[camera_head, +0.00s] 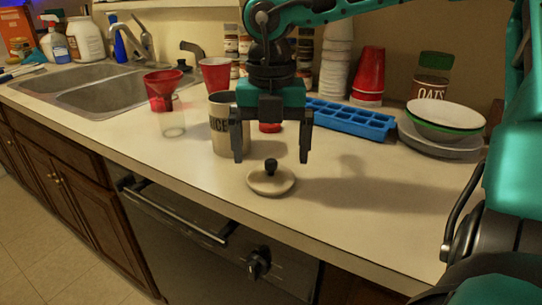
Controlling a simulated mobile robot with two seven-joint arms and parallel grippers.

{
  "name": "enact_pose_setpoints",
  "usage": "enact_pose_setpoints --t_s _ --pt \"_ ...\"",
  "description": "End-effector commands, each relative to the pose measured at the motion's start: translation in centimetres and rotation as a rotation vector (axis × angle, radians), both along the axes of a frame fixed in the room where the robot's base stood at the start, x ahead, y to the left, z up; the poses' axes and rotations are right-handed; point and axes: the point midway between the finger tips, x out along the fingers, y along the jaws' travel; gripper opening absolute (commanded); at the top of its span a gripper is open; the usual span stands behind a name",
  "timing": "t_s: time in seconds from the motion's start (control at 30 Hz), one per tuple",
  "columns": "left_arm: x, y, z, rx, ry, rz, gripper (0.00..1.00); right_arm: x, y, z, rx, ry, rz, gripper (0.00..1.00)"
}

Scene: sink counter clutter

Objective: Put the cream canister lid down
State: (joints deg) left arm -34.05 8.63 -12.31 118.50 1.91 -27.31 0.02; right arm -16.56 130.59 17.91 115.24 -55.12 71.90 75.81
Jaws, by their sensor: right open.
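The cream canister lid (270,184) is a round disc with a dark knob on top. It lies flat on the counter near the front edge. My right gripper (271,159) is open above the lid, with its two fingers pointing down and spread to either side of the knob. Nothing is held between the fingers. The cream canister (220,138), with dark lettering partly hidden by my gripper finger, stands upright just behind and left of the lid. Its top looks uncovered. My left gripper does not show.
A blue ice tray (345,119), stacked bowls (445,118), red cups (368,78) and an oats jar (432,72) stand behind. A red funnel on a clear glass (171,123) is at left, near the sink (110,88). The counter right of the lid is clear.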

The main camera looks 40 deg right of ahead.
Motion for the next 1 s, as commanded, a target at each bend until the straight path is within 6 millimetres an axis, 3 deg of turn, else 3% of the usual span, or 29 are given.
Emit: enact_pose_setpoints --t_s 0.03,0.2,0.4,0.6,1.0 --pt "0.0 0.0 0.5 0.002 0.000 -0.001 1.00 0.1 0.0 1.6 -0.002 -0.005 0.000 1.00" --pt "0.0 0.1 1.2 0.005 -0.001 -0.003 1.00 0.1 0.0 5.3 -0.003 -0.004 0.000 1.00" --pt "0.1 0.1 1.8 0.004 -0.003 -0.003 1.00 0.0 0.0 8.3 -0.002 -0.001 0.001 1.00" --pt "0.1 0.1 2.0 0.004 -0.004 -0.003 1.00 0.0 0.0 9.3 -0.001 0.001 0.001 1.00" --pt "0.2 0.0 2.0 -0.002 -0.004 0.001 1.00 0.0 0.0 9.2 -0.001 0.001 0.001 1.00"
